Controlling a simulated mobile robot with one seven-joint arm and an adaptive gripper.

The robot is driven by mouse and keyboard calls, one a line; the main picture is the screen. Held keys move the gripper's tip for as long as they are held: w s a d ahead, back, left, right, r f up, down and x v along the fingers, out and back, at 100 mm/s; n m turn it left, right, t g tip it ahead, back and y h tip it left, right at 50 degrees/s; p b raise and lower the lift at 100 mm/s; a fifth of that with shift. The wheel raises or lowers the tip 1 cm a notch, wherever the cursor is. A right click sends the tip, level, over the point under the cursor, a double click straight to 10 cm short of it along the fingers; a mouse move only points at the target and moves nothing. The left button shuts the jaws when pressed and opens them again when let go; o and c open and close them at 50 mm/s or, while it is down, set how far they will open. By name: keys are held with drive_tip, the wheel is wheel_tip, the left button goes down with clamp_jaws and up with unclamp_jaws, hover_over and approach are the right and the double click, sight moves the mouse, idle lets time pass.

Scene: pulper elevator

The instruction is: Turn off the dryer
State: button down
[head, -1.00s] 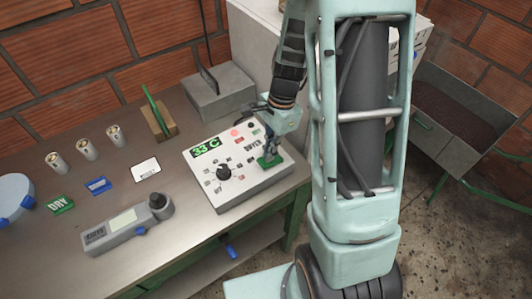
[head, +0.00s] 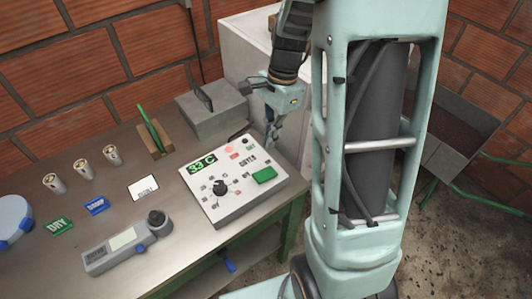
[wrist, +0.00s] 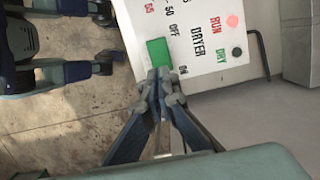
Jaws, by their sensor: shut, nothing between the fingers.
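The dryer's white control box (head: 235,203) lies on the table with a green display (head: 202,163) reading 33 C. A black knob (head: 219,187) sits at its middle. A green switch (head: 264,174) is at its right end and also shows in the wrist view (wrist: 158,52), between OFF and ON labels. The red RUN light (wrist: 232,21) is lit; the DRY light (wrist: 237,52) is dark. My gripper (head: 270,140) is shut and empty by the box's back right edge. In the wrist view its fingertips (wrist: 164,73) appear just beside the switch's edge; contact cannot be told.
A grey box (head: 212,108) stands behind the control box, with a pale cabinet (head: 245,55) at the back. A grey handheld meter (head: 125,243), several metal cups (head: 83,164) and small label cards lie to the left.

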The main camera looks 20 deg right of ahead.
sight(259, 175)
drive_tip(key=shift+d+r, duration=0.2)
drive_tip(key=shift+r, duration=1.2)
drive_tip(key=shift+w+a+r+b, duration=0.1)
drive_tip(key=shift+a+r+b, duration=0.3)
drive_tip(key=shift+b, duration=5.6)
drive_tip(key=shift+a+f, duration=0.1)
drive_tip(key=shift+a, duration=0.05)
drive_tip(key=f, duration=0.4)
drive_tip(key=a+f+b, duration=0.1)
drive_tip(key=f, duration=0.4)
drive_tip(key=a+f, duration=0.1)
drive_tip(key=f, duration=0.4)
drive_tip(key=shift+s+a+b, duration=0.15)
drive_tip(key=shift+s+b, duration=0.2)
drive_tip(key=shift+s, duration=0.05)
